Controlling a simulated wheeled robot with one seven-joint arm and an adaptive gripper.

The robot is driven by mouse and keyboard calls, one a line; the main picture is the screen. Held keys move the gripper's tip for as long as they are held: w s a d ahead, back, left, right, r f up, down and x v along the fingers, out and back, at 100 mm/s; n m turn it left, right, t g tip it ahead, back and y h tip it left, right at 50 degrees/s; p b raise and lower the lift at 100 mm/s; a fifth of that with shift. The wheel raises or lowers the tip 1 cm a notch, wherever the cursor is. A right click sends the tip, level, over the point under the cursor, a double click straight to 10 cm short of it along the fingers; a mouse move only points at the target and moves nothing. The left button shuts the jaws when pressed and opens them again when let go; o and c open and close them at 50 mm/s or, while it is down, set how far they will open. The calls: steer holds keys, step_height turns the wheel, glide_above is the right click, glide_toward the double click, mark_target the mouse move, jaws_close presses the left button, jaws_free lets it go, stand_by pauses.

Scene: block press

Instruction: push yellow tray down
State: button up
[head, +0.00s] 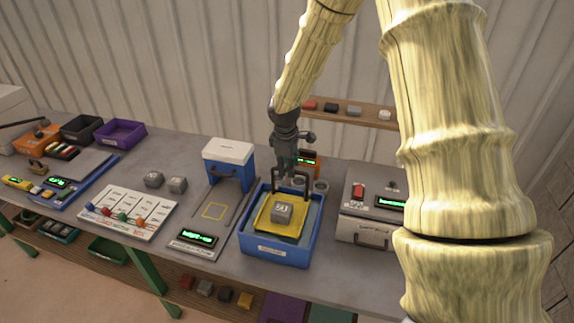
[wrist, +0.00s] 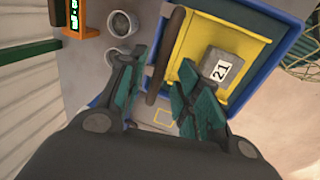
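The yellow tray (head: 265,225) sits inside a blue bin (head: 274,255) on the workbench and carries a grey block (head: 282,212). In the wrist view the block (wrist: 221,66) reads 21 and the yellow tray (wrist: 245,45) fills much of the blue bin. The tray's dark handle (head: 275,180) stands up at its back edge. My gripper (head: 289,172) is right at this handle. In the wrist view my gripper (wrist: 160,92) has its fingers spread on either side of the brown handle bar (wrist: 165,55), with visible gaps. The fingers' contact with the bar cannot be made out.
A blue box with a white lid (head: 229,152) stands left of the bin. A grey machine with a red switch (head: 365,215) stands to the right. A shelf (head: 345,113) holds small blocks.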

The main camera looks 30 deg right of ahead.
steer(key=shift+f, duration=0.5)
